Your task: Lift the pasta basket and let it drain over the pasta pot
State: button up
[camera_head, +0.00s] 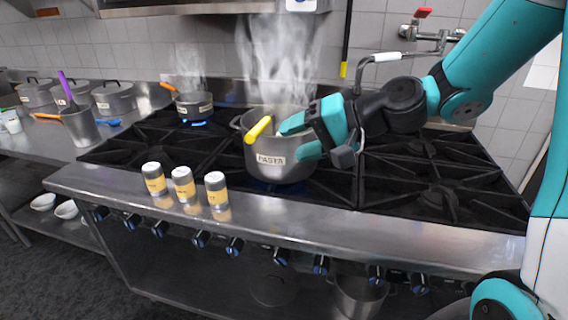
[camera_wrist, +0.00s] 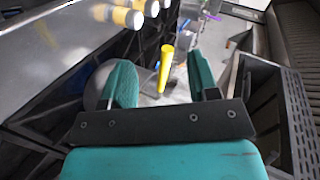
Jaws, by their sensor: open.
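The pasta pot (camera_head: 285,172), grey metal with a "PASTA" label, stands on the stove in the head view, with steam above it. A yellow handle (camera_head: 258,129) sticks up at a tilt over its near rim; it looks like the pasta basket's handle. The basket's body is hidden in the pot. My gripper (camera_head: 290,140) is open just right of the handle, its fingers pointing left at it. In the wrist view the yellow handle (camera_wrist: 166,68) shows in the gap between the two teal fingers (camera_wrist: 160,78), apart from both.
Several shakers (camera_head: 184,185) stand on the stove's front ledge, left of the pot. An orange-handled saucepan (camera_head: 194,106) steams on a lit burner behind left. Lidded pots (camera_head: 113,99) and a utensil holder (camera_head: 80,128) stand on the left counter. The right burners (camera_head: 440,195) are clear.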

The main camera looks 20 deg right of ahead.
jog(key=w+d+m+t, duration=0.5)
jog(key=w+d+m, duration=0.1)
jog(key=d, duration=0.3)
jog(key=h+p, duration=0.1)
jog(key=p, duration=0.3)
send_near(268, 123)
jog(key=x, duration=0.5)
jog(key=shift+w+r, duration=0.15)
jog(key=shift+r, duration=0.1)
jog(key=shift+f+p+x, duration=0.15)
jog(key=shift+p+x, duration=0.6)
jog(key=shift+x, duration=0.8)
jog(key=shift+f+p+x, duration=0.15)
jog(key=shift+p+x, duration=0.6)
jog(key=shift+x, duration=0.8)
jog(key=shift+d, duration=0.15)
jog(key=shift+c, duration=0.5)
grip_shut()
